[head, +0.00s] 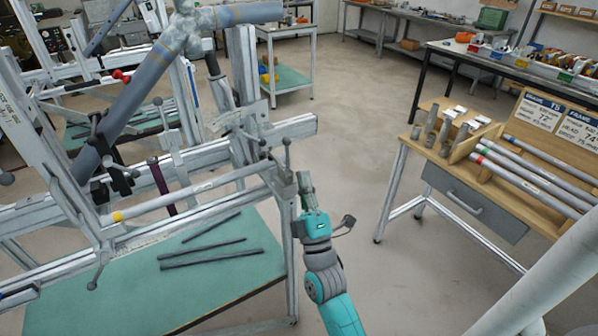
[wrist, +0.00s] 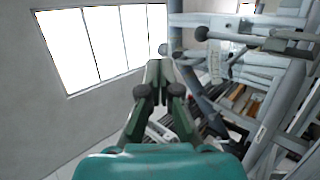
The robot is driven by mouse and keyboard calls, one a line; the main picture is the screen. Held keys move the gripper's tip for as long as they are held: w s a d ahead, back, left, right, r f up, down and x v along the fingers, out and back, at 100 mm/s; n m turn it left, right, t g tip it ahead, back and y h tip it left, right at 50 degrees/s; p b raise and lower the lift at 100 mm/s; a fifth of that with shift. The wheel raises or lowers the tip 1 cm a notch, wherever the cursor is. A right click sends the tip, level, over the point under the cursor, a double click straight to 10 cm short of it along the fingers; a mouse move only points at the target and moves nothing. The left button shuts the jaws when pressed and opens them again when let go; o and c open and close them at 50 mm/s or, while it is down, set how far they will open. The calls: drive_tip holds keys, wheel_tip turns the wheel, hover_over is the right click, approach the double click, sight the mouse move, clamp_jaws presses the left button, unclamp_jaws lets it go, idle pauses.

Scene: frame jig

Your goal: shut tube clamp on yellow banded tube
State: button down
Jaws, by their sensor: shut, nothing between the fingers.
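The yellow banded tube (head: 195,194) lies across the near side of the frame jig, its yellow band (head: 117,216) near its left end. A clamp with a ball-knobbed lever (head: 287,154) stands at the tube's right end, its lever roughly upright. Another knobbed lever (head: 97,270) hangs below the left end. I cannot tell which clamp is open. My gripper (head: 304,180) is shut and empty, just right of the right-hand clamp, apart from the lever as far as I can see. In the wrist view my gripper (wrist: 160,68) has its fingertips together, with a ball-knobbed lever (wrist: 202,33) beyond to the right.
The jig's metal rails (head: 295,127) fill the left side. A green-topped table (head: 200,290) below holds several dark bars. A wooden bench (head: 550,160) with tubes and a drawer stands at the right. The floor (head: 350,130) between is clear.

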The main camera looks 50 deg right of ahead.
drive_tip(key=shift+s+a, duration=0.35)
drive_tip(key=shift+s, duration=0.35)
drive_tip(key=shift+s+a, duration=0.35)
drive_tip(key=shift+s, duration=0.3)
drive_tip(key=shift+s+a, duration=0.35)
drive_tip(key=shift+s, duration=0.35)
drive_tip(key=s+a+f+m+g+y, duration=0.35)
drive_tip(key=s+a+f+y, duration=0.55)
drive_tip(key=s+a+f, duration=0.4)
drive_tip(key=s+a+f+m+g+y, duration=0.2)
drive_tip(key=s+a+f+m, duration=0.1)
drive_tip(key=s, duration=0.4)
drive_tip(key=s+a+f+m+g+y, duration=0.2)
drive_tip(key=s+a+f+m, duration=0.1)
drive_tip(key=s, duration=0.5)
drive_tip(key=shift+a+y, duration=0.25)
drive_tip(key=shift+y, duration=0.15)
drive_tip(key=shift+s+g, duration=0.1)
drive_tip(key=shift+g, duration=0.15)
